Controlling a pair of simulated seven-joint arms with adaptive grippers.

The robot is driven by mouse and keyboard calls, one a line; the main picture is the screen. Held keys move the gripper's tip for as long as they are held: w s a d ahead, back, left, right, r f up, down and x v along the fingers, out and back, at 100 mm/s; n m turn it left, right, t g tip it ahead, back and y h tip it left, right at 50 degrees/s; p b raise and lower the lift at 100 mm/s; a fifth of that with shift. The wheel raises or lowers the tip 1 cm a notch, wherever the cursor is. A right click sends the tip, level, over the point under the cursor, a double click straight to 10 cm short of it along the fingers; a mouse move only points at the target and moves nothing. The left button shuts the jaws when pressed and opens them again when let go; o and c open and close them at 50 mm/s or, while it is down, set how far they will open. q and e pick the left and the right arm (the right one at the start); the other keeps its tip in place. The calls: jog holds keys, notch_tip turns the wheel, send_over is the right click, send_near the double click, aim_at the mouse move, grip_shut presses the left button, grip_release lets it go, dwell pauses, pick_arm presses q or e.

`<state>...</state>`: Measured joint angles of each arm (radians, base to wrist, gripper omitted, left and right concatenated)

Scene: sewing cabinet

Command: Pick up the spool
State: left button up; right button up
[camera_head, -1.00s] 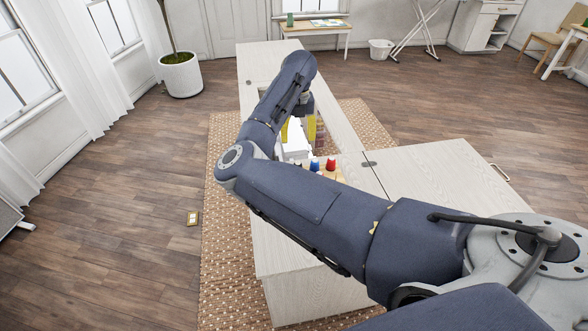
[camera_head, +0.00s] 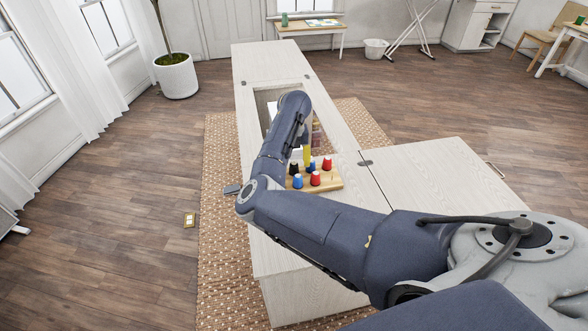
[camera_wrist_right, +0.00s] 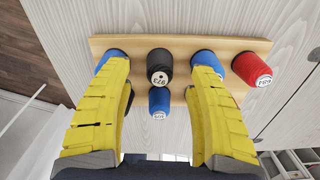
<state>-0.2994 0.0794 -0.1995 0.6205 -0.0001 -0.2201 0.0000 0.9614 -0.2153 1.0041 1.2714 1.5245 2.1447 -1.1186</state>
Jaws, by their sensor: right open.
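Several spools stand on a wooden rack (camera_head: 332,181) on the cabinet top. In the right wrist view, a black spool (camera_wrist_right: 158,66) is near the middle, with a blue spool (camera_wrist_right: 160,101) just below it. Another blue spool (camera_wrist_right: 207,61) and a red spool (camera_wrist_right: 251,69) are to the right. A further blue spool (camera_wrist_right: 108,58) is partly hidden by the left finger. My right gripper (camera_wrist_right: 162,80) is open, its yellow fingers either side of the black and lower blue spools. Nothing is held. In the head view, one yellow finger (camera_head: 306,155) shows behind the rack. My left gripper is out of view.
The pale cabinet (camera_head: 275,62) has a rectangular opening beyond the rack, partly hidden by my arm. A side leaf (camera_head: 440,180) extends right and is mostly clear. A patterned rug (camera_head: 222,200) lies under the cabinet.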

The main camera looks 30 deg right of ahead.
aim_at(294, 168)
jog(key=shift+s+a+f, duration=0.1)
jog(key=shift+s+f, duration=0.05)
jog(key=shift+f, duration=1.55)
jog(key=shift+c, duration=0.5)
jog(key=shift+r, duration=0.25)
jog(key=c, duration=1.1)
